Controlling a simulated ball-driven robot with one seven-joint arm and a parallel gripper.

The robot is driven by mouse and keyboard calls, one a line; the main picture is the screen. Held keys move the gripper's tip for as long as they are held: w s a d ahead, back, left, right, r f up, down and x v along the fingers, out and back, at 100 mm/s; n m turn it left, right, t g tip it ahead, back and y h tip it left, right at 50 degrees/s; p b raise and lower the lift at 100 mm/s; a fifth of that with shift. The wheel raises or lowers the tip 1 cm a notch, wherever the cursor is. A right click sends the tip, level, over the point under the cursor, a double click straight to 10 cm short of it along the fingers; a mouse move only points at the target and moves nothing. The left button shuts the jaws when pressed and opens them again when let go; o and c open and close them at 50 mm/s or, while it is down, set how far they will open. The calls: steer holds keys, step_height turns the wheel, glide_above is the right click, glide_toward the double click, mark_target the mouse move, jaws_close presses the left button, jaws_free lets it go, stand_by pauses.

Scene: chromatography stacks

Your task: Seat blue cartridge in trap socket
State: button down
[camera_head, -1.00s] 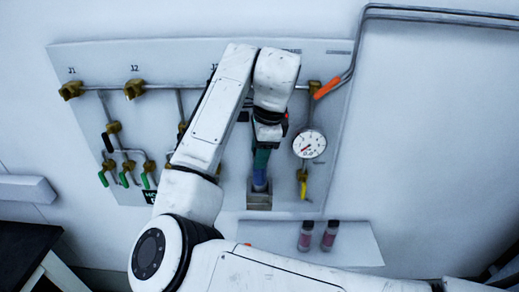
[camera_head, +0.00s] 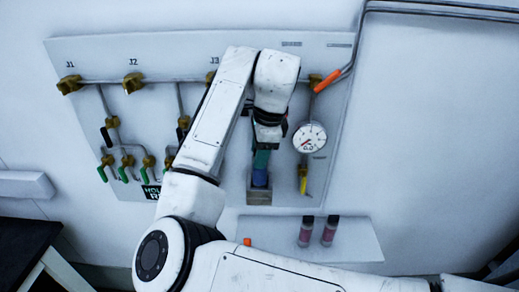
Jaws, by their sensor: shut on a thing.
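The blue cartridge (camera_head: 260,177) stands about upright at the mouth of the trap socket (camera_head: 258,196), a metal block low on the wall panel. Its upper part is teal-green (camera_head: 261,158). My gripper (camera_head: 266,143) points down from above and is shut on the cartridge's upper part. The cartridge's lower end is hidden by the socket's front. I cannot tell how deep it sits.
The panel (camera_head: 75,125) carries brass valves, pipes, green-handled taps (camera_head: 123,173) and a round gauge (camera_head: 309,138). A yellow-handled valve (camera_head: 303,180) is right of the socket. Two reddish vials (camera_head: 306,232) stand on a white shelf (camera_head: 358,240) below. My arm hides the panel's middle.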

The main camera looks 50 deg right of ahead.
steer(key=shift+c, duration=0.7)
jaws_free()
steer(key=shift+w+p+v, duration=0.25)
steer(key=shift+p+v, duration=0.8)
steer(key=shift+v, duration=0.1)
steer(key=shift+w+p+v, duration=0.25)
steer(key=shift+p+v, duration=0.8)
steer(key=shift+v, duration=0.1)
steer(key=shift+w+p+v, duration=0.3)
steer(key=shift+p+v, duration=0.75)
steer(key=shift+v, duration=0.1)
steer(key=shift+r, duration=0.15)
